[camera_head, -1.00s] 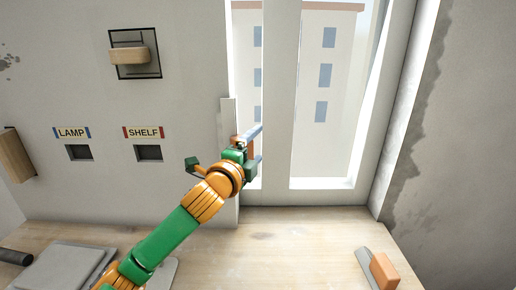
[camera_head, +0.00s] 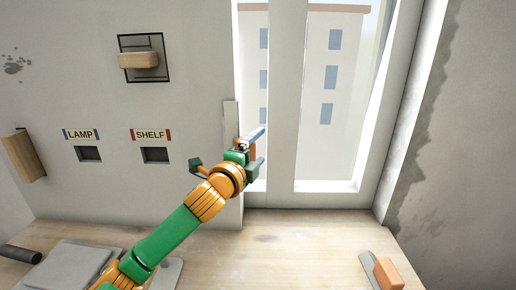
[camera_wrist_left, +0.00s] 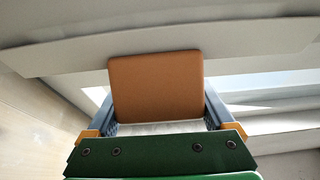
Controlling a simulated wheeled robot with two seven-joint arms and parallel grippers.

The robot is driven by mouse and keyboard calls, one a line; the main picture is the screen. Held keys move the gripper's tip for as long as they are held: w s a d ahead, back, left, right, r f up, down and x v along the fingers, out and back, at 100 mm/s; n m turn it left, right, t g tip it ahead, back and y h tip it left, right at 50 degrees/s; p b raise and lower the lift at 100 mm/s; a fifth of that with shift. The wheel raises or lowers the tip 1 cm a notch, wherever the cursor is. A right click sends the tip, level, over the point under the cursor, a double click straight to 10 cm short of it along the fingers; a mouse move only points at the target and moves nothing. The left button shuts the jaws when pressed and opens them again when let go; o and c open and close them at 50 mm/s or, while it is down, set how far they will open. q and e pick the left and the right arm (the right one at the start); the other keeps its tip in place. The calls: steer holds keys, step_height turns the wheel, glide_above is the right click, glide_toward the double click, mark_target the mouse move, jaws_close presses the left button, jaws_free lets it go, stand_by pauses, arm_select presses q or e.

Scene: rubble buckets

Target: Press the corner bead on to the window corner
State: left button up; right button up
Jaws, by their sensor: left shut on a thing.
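The corner bead appears as a narrow pale strip (camera_head: 231,118) standing upright along the left edge of the window opening. My left gripper (camera_head: 254,147) is in front of its lower part, at the window corner. In the left wrist view the gripper (camera_wrist_left: 158,108) is shut on an orange-brown block (camera_wrist_left: 156,86), with one finger on each side. A long pale strip (camera_wrist_left: 60,56) runs behind the block. I cannot tell whether the block is joined to it or only touches it. My right gripper is not in view.
The window frame (camera_head: 286,110) is right of the strip. A wooden worktop (camera_head: 300,245) runs below, with a trowel (camera_head: 388,273) at right and a grey flat item (camera_head: 75,268) at left. The wall carries a wood-handled float (camera_head: 138,60) and LAMP (camera_head: 80,134) and SHELF (camera_head: 150,135) labels.

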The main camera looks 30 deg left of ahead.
arm_select(q)
steer(key=shift+r, duration=0.2)
steer(key=shift+a, duration=0.1)
steer(key=shift+r, duration=0.1)
stand_by(0.3)
steer(key=o, duration=1.1)
steer(key=shift+a, duration=0.1)
steer(key=shift+o, duration=0.2)
steer(key=s+b, duration=0.3)
steer(key=s, duration=0.3)
steer(key=shift+s+f+b, duration=0.3)
steer(key=shift+s, duration=0.1)
